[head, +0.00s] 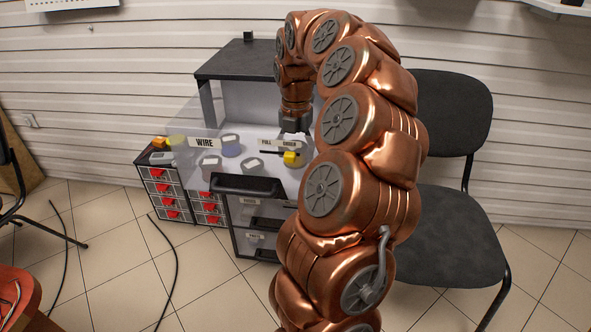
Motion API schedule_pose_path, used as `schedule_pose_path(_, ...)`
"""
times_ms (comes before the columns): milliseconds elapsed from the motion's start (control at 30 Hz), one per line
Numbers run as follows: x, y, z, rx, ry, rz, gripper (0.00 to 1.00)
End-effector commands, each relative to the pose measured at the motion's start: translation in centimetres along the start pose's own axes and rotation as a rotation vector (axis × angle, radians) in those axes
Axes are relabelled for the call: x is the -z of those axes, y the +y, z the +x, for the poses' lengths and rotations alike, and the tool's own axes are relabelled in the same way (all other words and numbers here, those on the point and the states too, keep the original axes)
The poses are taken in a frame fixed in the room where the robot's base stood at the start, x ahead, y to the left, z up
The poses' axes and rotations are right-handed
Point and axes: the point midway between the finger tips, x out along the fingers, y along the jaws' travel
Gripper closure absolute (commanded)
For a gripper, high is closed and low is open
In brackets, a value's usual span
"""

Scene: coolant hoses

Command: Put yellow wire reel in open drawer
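A small yellow reel (292,158) sits on the pale work surface, just below my gripper. My gripper (294,132) points down above it at the end of my copper-coloured arm, and a gap seems to show between them. The fingers are small and dark, so I cannot tell whether they are open or shut. The dark drawer front (247,187) at the top of the grey cabinet stands out toward the camera and looks pulled open. Its inside is hard to make out. My arm hides the right side of the cabinet.
Grey reels (209,165) and a bluish reel (231,147) stand left of the yellow one. A sign reading WIRE (205,143) stands behind them. Small red-fronted bins (165,190) are at the left. A black chair (450,235) stands at the right. Cables (170,262) lie on the tiles.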

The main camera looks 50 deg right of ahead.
Motion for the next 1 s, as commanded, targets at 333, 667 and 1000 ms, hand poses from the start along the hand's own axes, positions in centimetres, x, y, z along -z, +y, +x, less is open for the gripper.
schedule_pose_path(333,0.0,0.0,2.6,0.001,0.0,-0.002,0.83)
schedule_pose_path(667,-0.1,0.0,5.1,-0.002,-0.004,0.0,0.83)
schedule_pose_path(1000,-0.1,0.0,5.4,-0.001,-0.003,0.0,0.3)
